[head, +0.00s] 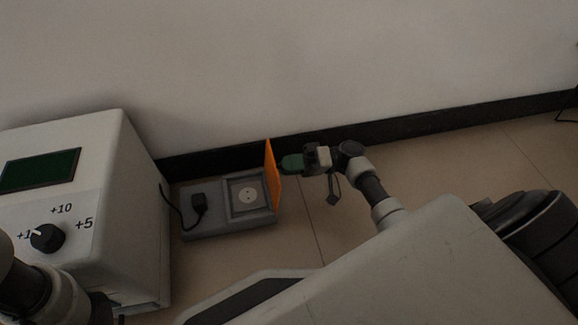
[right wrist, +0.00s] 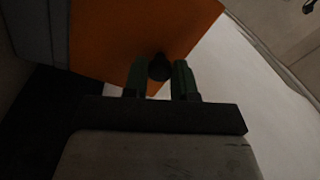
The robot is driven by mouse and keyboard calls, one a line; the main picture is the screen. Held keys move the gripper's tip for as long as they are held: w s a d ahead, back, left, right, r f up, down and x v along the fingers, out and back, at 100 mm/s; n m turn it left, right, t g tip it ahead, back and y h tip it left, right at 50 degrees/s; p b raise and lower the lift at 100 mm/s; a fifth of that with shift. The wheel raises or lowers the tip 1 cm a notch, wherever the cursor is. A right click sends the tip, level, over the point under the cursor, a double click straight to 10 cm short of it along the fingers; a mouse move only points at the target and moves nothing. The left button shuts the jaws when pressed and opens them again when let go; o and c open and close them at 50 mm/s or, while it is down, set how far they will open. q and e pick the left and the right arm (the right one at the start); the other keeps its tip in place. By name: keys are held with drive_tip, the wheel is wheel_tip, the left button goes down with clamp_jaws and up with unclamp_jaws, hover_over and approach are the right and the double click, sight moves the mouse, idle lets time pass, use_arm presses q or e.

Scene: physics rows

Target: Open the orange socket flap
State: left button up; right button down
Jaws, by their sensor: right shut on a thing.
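The orange flap (head: 272,174) stands upright at the right side of the grey socket box (head: 228,228), and the socket (head: 248,196) beside it is uncovered. My right gripper (head: 286,163) is at the flap's right face. In the right wrist view, the orange flap (right wrist: 140,35) fills the upper middle. There my right gripper (right wrist: 160,75) has its green fingers on either side of a dark round knob (right wrist: 159,66) on the flap, shut on it. My left gripper is not in view; only part of my left arm shows at the lower left.
A white machine (head: 130,190) with a dark green display and a black dial stands left of the socket box. A black plug (head: 199,203) with a cable sits in the box's left part. A dark baseboard and white wall run behind. Tiled floor (head: 310,235) is clear in front.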

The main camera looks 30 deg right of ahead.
drive_tip(key=shift+a, duration=0.1)
drive_tip(key=c, duration=0.9)
unclamp_jaws()
drive_tip(key=p+v, duration=0.2)
drive_tip(key=v, duration=0.9)
drive_tip(key=shift+p, duration=0.3)
